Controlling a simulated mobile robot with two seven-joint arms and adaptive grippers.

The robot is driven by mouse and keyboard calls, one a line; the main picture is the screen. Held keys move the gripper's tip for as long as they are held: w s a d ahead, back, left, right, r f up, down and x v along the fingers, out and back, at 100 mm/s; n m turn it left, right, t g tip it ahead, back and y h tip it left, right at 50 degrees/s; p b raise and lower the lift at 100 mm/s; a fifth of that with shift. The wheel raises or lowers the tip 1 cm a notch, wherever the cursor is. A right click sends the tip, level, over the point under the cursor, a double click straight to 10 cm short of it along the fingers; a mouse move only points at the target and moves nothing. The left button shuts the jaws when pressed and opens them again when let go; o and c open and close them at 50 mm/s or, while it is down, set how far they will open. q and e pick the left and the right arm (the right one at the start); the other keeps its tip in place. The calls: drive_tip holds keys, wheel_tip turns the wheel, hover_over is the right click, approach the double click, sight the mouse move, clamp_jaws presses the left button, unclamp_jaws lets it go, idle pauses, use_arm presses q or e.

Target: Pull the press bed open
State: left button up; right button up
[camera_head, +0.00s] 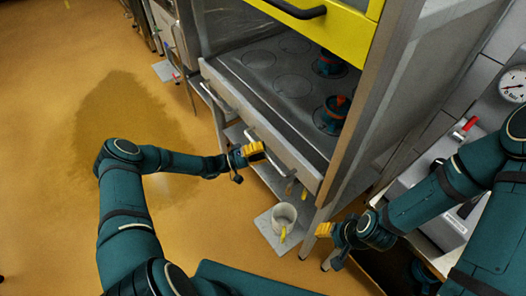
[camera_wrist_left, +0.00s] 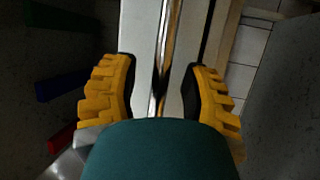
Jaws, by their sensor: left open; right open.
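The press bed (camera_head: 285,88) is a grey plate with round recesses inside the press frame. Two teal moulds with red-orange tops, one nearer (camera_head: 333,115) and one farther (camera_head: 329,64), sit on its right side. A metal bar handle (camera_head: 272,156) runs along its front panel. My left gripper (camera_head: 257,153) is open at this handle. In the left wrist view the shiny bar (camera_wrist_left: 163,55) runs between the spread yellow fingers (camera_wrist_left: 160,88), with gaps on both sides. My right gripper (camera_head: 330,240) is open and empty, right of the press's front corner leg.
A yellow guard (camera_head: 335,30) with a black handle (camera_head: 290,9) is raised above the bed. A white bucket (camera_head: 284,215) stands on a grey mat below. A grey machine with a red lever (camera_head: 466,127) and a gauge (camera_head: 513,85) are at right. The floor at left is clear, with a darker patch.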

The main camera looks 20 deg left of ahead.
use_arm(q)
drive_tip(key=shift+o, duration=0.2)
drive_tip(key=shift+d, duration=0.15)
clamp_jaws()
